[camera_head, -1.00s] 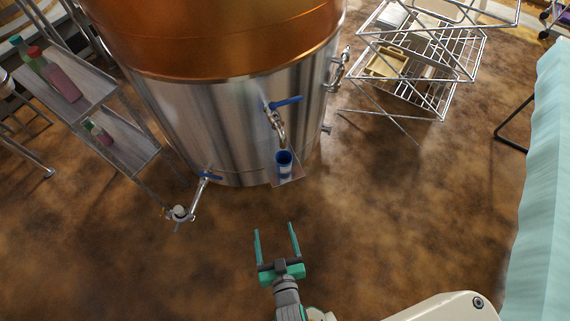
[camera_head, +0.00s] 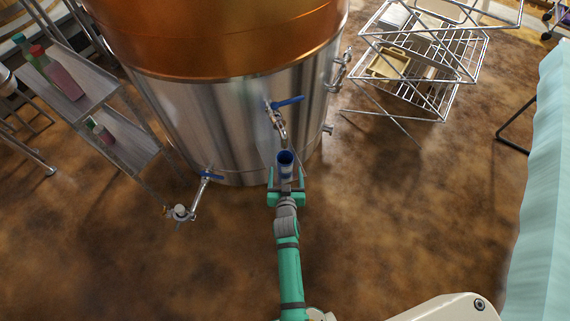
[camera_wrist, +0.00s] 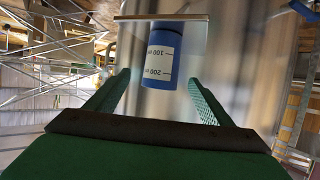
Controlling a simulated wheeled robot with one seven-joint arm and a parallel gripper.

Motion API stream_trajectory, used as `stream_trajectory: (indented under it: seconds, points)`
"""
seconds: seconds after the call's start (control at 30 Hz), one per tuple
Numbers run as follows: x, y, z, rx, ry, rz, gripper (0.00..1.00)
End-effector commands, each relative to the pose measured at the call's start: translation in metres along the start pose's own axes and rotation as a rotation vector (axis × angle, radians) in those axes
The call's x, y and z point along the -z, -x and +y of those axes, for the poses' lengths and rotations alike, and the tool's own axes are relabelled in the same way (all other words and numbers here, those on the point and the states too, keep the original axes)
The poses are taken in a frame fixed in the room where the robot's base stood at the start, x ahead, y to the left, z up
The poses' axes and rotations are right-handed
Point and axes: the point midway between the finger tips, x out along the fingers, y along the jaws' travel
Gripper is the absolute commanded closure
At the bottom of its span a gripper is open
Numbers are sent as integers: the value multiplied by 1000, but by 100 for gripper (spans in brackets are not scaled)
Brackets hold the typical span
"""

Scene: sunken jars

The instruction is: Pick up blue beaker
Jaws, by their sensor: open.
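The blue beaker (camera_head: 285,163) stands under the upper tap of the large steel and copper tank. In the wrist view the beaker (camera_wrist: 160,57) appears upside down, with a white band marked 100 and 200 ml. It rests on a small plate (camera_wrist: 199,33) fixed at the tank. My gripper (camera_head: 286,178) is open at the beaker's near side. In the wrist view my gripper's fingers (camera_wrist: 160,88) lie on either side of the beaker's line, with a visible gap to it on both sides. How far the fingertips reach past the beaker is hard to tell.
The tank (camera_head: 225,120) stands right behind the beaker. A blue-handled tap (camera_head: 278,118) hangs just above it, and another tap (camera_head: 203,185) sticks out at lower left. A shelf with bottles (camera_head: 75,85) is at left, a wire rack (camera_head: 420,85) at right. The floor in front is clear.

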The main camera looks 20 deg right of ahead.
Motion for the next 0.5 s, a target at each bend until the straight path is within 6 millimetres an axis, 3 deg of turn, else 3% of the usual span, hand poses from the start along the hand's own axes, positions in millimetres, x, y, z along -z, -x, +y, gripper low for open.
stream_trajectory:
  seconds: [0.33, 0.5]
  points:
    - [3, -26, -1, 1, -1, 2, 25]
    - [8, -49, -3, 2, -2, 2, 25]
